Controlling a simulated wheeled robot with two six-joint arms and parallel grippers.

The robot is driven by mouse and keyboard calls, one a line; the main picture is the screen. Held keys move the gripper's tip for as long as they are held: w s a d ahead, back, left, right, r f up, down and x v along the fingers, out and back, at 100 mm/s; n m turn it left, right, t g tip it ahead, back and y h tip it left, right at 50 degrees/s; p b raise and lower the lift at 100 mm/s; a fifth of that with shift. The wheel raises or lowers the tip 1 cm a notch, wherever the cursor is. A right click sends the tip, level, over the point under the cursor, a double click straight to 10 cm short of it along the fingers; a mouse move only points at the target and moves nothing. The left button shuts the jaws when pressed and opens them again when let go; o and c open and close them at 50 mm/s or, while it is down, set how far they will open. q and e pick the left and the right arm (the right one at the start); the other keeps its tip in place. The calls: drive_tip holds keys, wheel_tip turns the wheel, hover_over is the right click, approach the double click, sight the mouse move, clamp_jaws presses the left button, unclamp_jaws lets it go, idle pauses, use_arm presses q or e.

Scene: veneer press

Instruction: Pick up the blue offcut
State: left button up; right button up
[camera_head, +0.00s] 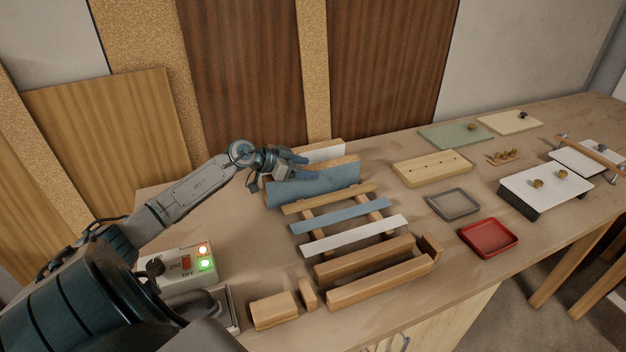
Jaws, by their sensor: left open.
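My left gripper (306,168) is open and empty over the back of a wooden rack. Just below and in front of it is a wide blue-grey piece (325,187), curved like a sheet, lying across the rack. A narrower flat blue strip (341,216) lies further forward across the rack's rails. I cannot tell for sure which of the two blue pieces is the offcut. Whether the fingers touch the wide piece is unclear. My right gripper is out of view.
A white strip (355,235) lies in front of the blue strip, and a wooden trough (382,280) stands nearer. A control box (187,268) with lit lamps is at left. A grey tray (454,204) and red tray (489,239) lie right. Tall panels stand behind the bench.

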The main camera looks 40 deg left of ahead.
use_arm(q)
drive_tip(key=shift+w+d+f, duration=0.1)
drive_tip(key=shift+w+d, duration=0.05)
drive_tip(key=shift+w, duration=0.05)
clamp_jaws()
idle(1.4)
